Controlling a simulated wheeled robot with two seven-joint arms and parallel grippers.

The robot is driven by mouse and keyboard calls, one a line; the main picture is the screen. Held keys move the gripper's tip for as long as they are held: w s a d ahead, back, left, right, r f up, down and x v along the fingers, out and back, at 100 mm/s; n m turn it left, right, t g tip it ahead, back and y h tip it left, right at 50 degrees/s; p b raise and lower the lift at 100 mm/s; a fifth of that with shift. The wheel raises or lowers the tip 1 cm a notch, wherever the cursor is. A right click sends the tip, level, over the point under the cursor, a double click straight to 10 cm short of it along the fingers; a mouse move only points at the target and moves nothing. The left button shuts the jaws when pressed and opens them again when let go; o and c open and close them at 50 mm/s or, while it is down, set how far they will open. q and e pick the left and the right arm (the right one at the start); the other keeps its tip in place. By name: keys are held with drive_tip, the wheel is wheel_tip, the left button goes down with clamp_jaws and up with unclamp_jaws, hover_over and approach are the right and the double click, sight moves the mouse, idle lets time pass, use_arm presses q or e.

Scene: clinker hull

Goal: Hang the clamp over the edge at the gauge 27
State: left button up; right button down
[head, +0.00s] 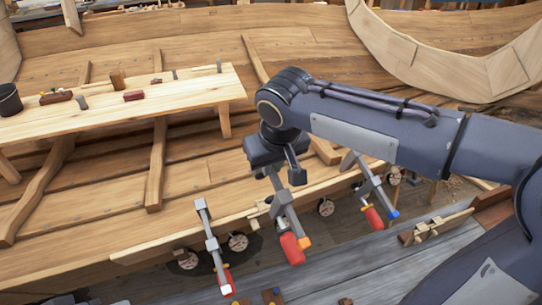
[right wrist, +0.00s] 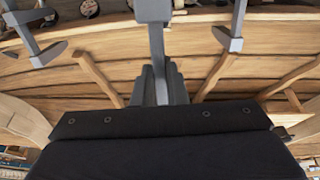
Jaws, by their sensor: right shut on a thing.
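My right gripper (head: 281,172) is shut on a clamp (head: 287,218) with a grey bar, red handle and orange tip. The clamp hangs tilted, handle down, in front of the plank edge; whether it touches the edge is unclear. In the right wrist view the held clamp (right wrist: 156,38) rises between the fingers (right wrist: 157,88). Round gauges (head: 238,242) sit along the edge, others at left (head: 188,260) and right (head: 326,207). Their numbers are too small to read, so I cannot tell which is 27. My left gripper is not recognisable in view.
A white-tipped clamp (head: 212,245) is on the edge at left, a blue-tipped one (head: 372,195) at right. A bench (head: 180,95) with small tools and a dark bucket (head: 9,100) stands at upper left. Grey boards (head: 375,262) lie below the edge.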

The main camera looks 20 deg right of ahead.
sight(266, 206)
drive_tip(key=x, duration=0.2)
drive_tip(key=shift+s+f, duration=0.15)
drive_tip(key=shift+f, duration=0.25)
drive_tip(key=shift+f+b, duration=0.55)
drive_tip(key=shift+f, duration=0.2)
drive_tip(key=b+x, duration=0.2)
drive_tip(key=x, duration=0.1)
drive_tip(key=shift+f+b, duration=0.45)
drive_tip(key=shift+f, duration=0.2)
drive_tip(key=x, duration=0.1)
drive_tip(key=b+x, duration=0.1)
drive_tip(key=shift+w+f, duration=0.25)
drive_tip(key=shift+w, duration=0.15)
drive_tip(key=shift+b+x, duration=2.5)
drive_tip(key=shift+x, duration=0.75)
drive_tip(key=shift+w+f, duration=0.1)
drive_tip(key=shift+f, duration=0.2)
drive_tip(key=shift+s+f+b, duration=0.15)
drive_tip(key=shift+s+b, duration=0.2)
drive_tip(key=shift+b, duration=0.15)
